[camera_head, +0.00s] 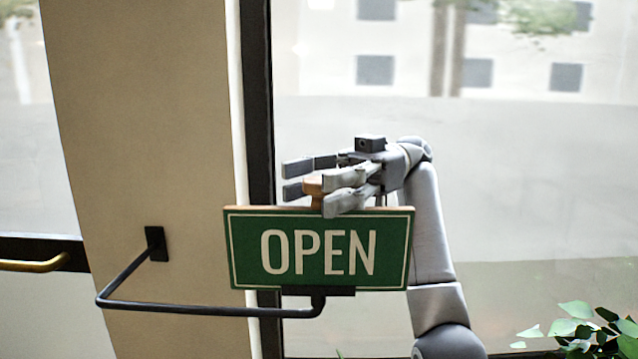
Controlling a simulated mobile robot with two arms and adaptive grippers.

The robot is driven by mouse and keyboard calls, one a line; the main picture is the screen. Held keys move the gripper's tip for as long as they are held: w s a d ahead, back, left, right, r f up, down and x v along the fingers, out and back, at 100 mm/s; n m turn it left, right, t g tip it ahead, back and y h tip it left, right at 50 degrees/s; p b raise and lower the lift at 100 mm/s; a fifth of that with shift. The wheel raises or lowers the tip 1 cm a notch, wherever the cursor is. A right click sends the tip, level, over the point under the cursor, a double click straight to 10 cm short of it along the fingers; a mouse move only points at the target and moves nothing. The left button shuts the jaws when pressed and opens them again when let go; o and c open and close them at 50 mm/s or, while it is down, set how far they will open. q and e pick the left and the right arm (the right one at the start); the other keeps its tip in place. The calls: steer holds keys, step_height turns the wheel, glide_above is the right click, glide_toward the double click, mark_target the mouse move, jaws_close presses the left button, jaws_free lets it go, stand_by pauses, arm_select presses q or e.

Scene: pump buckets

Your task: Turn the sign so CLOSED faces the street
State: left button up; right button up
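The green sign (240,270) has a wooden edge and a thin pale border. Its OPEN face is turned toward me, upright and slightly angled, and its back is hidden. A wooden knob (313,187) stands on its top edge. My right gripper (318,184) reaches in from the right at the top of the sign, with its fingers on both sides of the knob. Near fingers overlap the knob and the sign's top edge, so I cannot tell whether they press on the knob. My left gripper is not in view.
A black bracket (190,307) runs from a wall plate (156,244) on the beige pillar (140,130) to under the sign. Window glass and a dark frame (258,110) stand behind. A brass handle (35,264) is at left, and a leafy plant (580,325) at lower right.

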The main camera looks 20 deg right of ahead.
steer(key=shift+w+d, duration=0.1)
steer(key=v, duration=0.7)
steer(key=shift+d, duration=0.2)
stand_by(0.4)
steer(key=shift+r, duration=0.15)
